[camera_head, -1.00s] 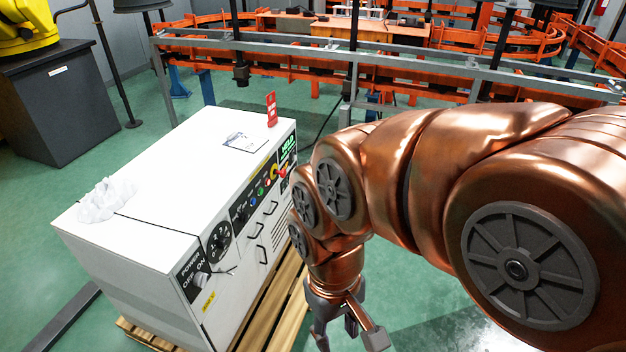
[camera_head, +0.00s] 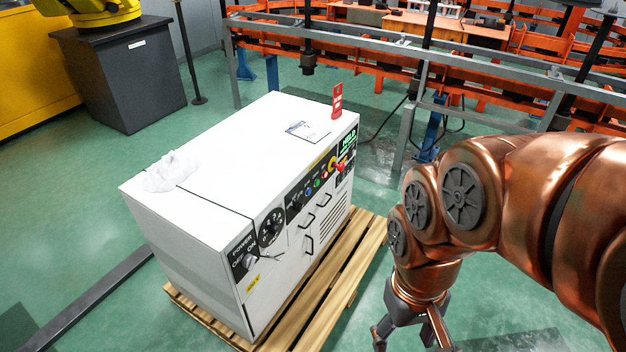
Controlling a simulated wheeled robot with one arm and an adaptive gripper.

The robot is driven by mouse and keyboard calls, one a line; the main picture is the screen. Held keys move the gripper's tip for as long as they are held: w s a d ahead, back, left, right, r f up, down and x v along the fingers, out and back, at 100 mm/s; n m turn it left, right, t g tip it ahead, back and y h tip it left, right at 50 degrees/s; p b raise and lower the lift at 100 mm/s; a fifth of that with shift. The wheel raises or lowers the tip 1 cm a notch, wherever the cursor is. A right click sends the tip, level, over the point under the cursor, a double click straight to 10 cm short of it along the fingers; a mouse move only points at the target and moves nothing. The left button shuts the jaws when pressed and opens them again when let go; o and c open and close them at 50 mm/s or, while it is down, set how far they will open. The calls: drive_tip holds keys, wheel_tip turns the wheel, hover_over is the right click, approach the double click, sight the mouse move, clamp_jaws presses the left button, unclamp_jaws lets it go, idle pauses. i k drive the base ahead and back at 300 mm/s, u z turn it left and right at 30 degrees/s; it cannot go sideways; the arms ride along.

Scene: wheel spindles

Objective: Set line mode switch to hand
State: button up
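A white control cabinet (camera_head: 240,160) stands on a wooden pallet, its control face turned to the right. On that face are a power off/on switch (camera_head: 247,260), a round numbered dial (camera_head: 271,227), a black switch panel (camera_head: 296,205), several coloured buttons (camera_head: 317,183) and a lit green display (camera_head: 347,146). The line mode switch cannot be picked out, as the labels are too small to read. My gripper (camera_head: 411,342) hangs at the lower right, fingers spread apart and empty, to the right of the cabinet and clear of it. Its fingertips are partly cut off by the frame's bottom edge.
The pallet (camera_head: 343,262) sticks out in front of the control face. A red tag (camera_head: 337,101), a card (camera_head: 307,131) and crumpled white material (camera_head: 171,170) are on the cabinet top. A rail and orange conveyors (camera_head: 480,70) stand behind.

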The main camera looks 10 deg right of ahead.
sight(297, 206)
drive_tip(key=z, duration=1.4)
drive_tip(key=i, duration=0.45)
drive_tip(key=u, duration=1.8)
